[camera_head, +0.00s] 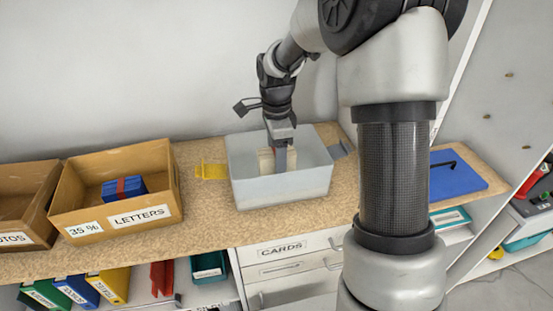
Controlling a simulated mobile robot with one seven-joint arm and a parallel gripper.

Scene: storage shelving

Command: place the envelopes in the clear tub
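The clear tub (318,185), a translucent pale box, stands on the worktop in the middle of the view. A cream bundle (266,162), which looks like envelopes with a bit of red on it, is upright inside the tub. My gripper (281,160) reaches down into the tub from above. One grey finger lies across the face of the bundle, with cream showing on both sides of it. The other finger is hidden, so I cannot tell whether the gripper is closed on the bundle. The tub's front wall blurs the bundle's lower end.
A cardboard box labelled LETTERS (160,205) holds a blue bundle with a red band (124,189). Another cardboard box (22,222) stands farther left. A yellow tab (211,171) sticks out beside the tub. A blue flat panel (455,176) lies at right, partly behind my arm.

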